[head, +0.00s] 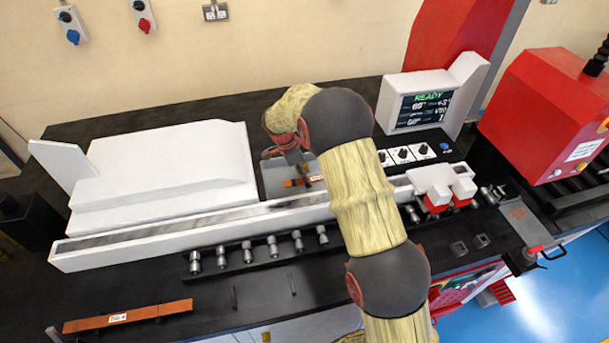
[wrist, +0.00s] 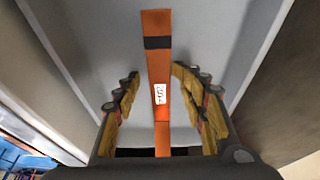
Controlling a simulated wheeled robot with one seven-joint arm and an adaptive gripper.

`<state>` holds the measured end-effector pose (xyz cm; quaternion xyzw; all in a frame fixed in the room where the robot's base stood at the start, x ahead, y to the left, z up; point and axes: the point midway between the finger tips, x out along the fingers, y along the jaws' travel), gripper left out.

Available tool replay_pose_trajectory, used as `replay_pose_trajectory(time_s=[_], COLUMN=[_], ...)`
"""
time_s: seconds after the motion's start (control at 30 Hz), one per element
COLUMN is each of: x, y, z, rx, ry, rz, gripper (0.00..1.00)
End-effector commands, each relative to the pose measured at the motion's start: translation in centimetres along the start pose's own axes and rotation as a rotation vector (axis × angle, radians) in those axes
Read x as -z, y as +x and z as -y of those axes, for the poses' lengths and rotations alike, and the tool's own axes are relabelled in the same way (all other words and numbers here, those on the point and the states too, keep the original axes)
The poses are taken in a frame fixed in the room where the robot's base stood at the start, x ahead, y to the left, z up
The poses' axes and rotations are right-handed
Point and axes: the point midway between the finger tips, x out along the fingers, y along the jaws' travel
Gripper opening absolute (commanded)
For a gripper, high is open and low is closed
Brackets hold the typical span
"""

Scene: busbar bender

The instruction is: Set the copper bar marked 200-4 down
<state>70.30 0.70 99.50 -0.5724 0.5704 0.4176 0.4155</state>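A copper bar (wrist: 158,70) with a dark band and a small white label lies on a light grey surface in the wrist view. The label is too blurred to read surely. My gripper (wrist: 156,78) is open, its two fingers on either side of the bar with a gap on each side. In the head view, a short part of this bar (head: 290,183) shows in a grey tray (head: 272,178) behind the long white rail. My arm hides much of the tray and most of my gripper there.
Another labelled copper bar (head: 160,312) lies at the front left of the dark bench. A white rail (head: 120,250), a white housing (head: 190,165) and a screen reading READY (head: 420,108) surround the tray. Light walls flank the gripper in the wrist view.

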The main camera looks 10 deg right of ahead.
Motion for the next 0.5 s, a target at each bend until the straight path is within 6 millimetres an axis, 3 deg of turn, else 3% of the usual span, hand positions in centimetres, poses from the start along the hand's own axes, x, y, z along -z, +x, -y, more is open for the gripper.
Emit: replay_pose_trajectory(time_s=[0.27,0.5], x=[0.2,0.3], y=[-0.9,-5.6], z=[-0.1,0.1], rx=[-0.003,0.003], ry=[-0.001,0.001], rz=[0.001,0.001], gripper=[0.4,0.4])
